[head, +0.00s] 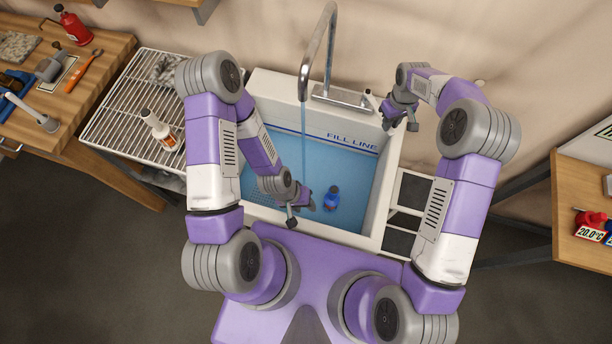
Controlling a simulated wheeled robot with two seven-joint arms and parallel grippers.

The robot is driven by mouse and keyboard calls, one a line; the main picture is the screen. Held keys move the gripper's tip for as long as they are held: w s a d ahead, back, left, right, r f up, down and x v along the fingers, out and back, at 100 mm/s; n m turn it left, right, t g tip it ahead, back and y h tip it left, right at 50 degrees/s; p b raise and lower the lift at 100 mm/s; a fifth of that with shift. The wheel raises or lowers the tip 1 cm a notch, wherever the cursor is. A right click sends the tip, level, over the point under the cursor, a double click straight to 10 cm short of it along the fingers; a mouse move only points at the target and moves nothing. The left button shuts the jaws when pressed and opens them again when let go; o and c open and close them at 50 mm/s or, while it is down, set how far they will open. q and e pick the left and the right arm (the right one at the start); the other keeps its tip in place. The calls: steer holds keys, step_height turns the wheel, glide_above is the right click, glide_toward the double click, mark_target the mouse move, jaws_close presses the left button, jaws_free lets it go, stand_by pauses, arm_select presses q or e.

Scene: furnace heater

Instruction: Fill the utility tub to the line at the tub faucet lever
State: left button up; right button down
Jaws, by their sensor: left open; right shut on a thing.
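The white utility tub (384,205) stands in front of me with blue-tinted water (268,150) in it. A dark blue fill line (352,140), lettered "FILL LINE", runs along its back wall. A thin blue stream falls from the tall metal faucet (331,40) into the tub. My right gripper (388,122) is shut at the tub's back right corner, beside the faucet base, on the faucet lever, which it mostly hides. My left gripper (302,208) is open over the tub's front part. A small blue object (331,197) is just right of it, apart from it.
A wire rack (120,110) with a white bottle (158,130) stands left of the tub. A wooden bench (100,60) with tools is at the far left, another table (585,180) at the right.

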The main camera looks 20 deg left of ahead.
steer(key=shift+w+d, duration=0.15)
steer(key=shift+w, duration=0.05)
steer(key=shift+w+d+n, duration=0.8)
steer(key=shift+d+n, duration=0.05)
steer(key=shift+n, duration=0.25)
stand_by(6.7)
